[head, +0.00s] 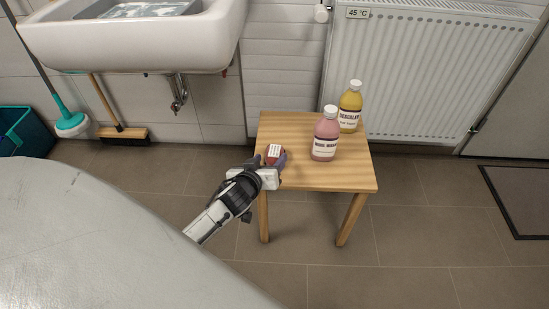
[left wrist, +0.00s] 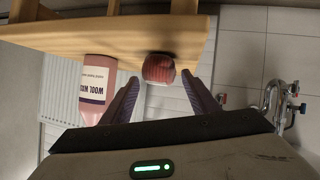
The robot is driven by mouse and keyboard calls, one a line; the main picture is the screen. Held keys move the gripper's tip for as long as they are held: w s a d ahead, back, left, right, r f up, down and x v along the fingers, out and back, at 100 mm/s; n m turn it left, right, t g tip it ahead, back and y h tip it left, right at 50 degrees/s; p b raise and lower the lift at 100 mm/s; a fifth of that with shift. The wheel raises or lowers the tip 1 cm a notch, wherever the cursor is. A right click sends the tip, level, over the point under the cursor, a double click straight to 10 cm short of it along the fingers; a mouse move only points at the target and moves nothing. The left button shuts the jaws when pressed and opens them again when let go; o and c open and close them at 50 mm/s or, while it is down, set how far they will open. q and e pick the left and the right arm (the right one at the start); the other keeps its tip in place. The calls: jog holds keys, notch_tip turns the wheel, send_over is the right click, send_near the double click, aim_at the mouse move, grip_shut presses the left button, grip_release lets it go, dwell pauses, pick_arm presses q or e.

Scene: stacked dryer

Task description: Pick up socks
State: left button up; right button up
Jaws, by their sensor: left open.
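The socks appear as a small dark red bundle (head: 274,151) with a pale label-like patch, near the left edge of the small wooden table. In the left wrist view, the red bundle (left wrist: 159,69) sits against the tabletop, with a rounded shape. My left gripper (head: 273,163) is at the table's left side with its fingers around the bundle's sides. In the left wrist view, my left gripper (left wrist: 163,82) has its two purple-grey fingers spread apart, one on each side of the bundle, with visible gaps. My right gripper is not in view.
A pink bottle (head: 325,140) and a yellow bottle (head: 350,112) stand on the wooden table (head: 330,178), right of the bundle. A radiator (head: 430,70) is behind. A sink (head: 135,40), broom (head: 122,134) and teal bin (head: 24,132) are at left.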

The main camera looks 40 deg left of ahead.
aim_at(271, 158)
pick_arm(q)
jog(key=x, duration=0.3)
jog(key=shift+w+f+b, duration=0.1)
jog(key=shift+f+b, duration=0.1)
jog(key=shift+b, duration=0.2)
jog(key=shift+c, duration=0.5)
jog(key=c, duration=0.7)
jog(key=shift+r, duration=0.1)
jog(key=shift+c, duration=0.2)
